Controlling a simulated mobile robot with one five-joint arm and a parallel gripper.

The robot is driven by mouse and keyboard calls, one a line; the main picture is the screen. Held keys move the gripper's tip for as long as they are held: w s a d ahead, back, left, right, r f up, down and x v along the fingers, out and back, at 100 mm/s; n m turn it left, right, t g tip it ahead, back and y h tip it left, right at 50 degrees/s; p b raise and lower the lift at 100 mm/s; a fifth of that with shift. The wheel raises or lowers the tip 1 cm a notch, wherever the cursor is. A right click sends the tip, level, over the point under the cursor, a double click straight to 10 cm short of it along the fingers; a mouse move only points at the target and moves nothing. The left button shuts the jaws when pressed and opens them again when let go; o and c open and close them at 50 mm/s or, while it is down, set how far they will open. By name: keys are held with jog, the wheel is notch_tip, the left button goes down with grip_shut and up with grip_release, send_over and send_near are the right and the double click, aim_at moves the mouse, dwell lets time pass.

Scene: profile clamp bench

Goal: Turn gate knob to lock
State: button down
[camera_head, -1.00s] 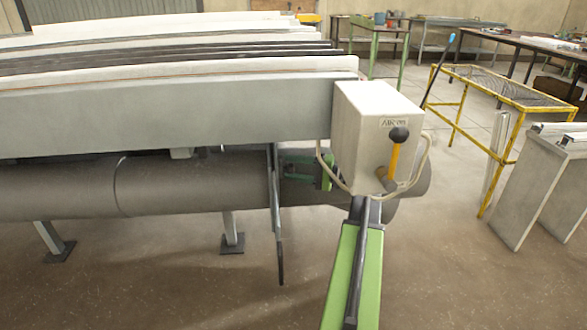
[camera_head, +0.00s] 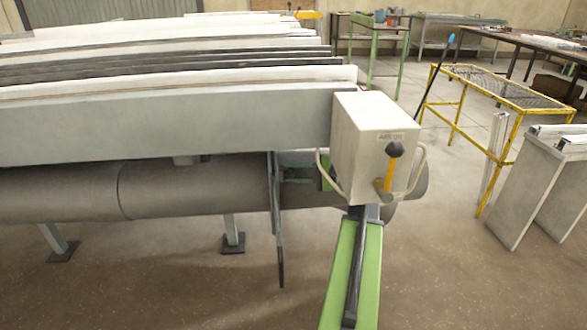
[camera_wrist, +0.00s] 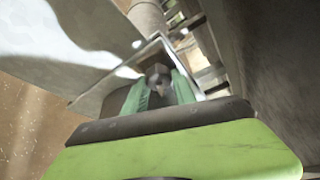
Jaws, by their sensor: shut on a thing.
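My gripper (camera_head: 284,180) shows partly at the right side of the dark upright gate plate (camera_head: 276,220) in the head view; the white box hides part of my arm. In the wrist view its two green fingers (camera_wrist: 158,85) are shut on a small dark knob (camera_wrist: 157,75). The knob stands against a pale grey plate (camera_wrist: 70,45). The knob itself is too small to make out in the head view. Whether the gate is locked does not show.
A white box (camera_head: 365,140) at the bench end carries a black ball lever (camera_head: 394,150) with a yellow stem. A long grey beam (camera_head: 160,125) and round pipe (camera_head: 60,190) run left. Grey panels (camera_head: 540,190) stand at the right. The floor ahead is open.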

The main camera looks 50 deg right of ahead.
jog(key=c, duration=1.1)
grip_release()
